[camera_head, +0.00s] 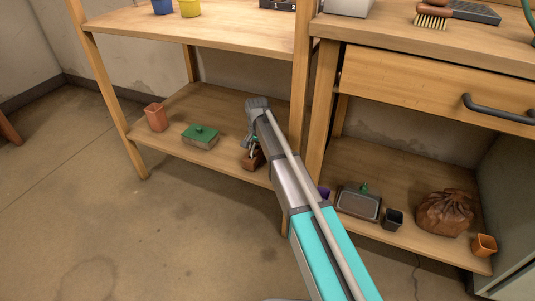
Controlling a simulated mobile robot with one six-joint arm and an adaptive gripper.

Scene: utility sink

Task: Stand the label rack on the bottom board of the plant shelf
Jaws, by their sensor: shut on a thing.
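The plant shelf is the wooden unit at left, and its bottom board (190,105) has bare wood at the back and middle. My arm reaches in over this board from the lower right. My gripper (251,148) points down near the board's right front part. It is shut on a small reddish-brown thing, which looks like the label rack (252,161). The rack is partly hidden by the gripper and arm. It is low, close to the board, but I cannot tell whether it touches.
On the same board stand a terracotta pot (156,117) and a grey box with a green top (200,136). A shelf post (300,80) rises close right of my arm. The right bench's lower board holds a tray (359,203), a black pot (392,219) and a brown sack (445,212).

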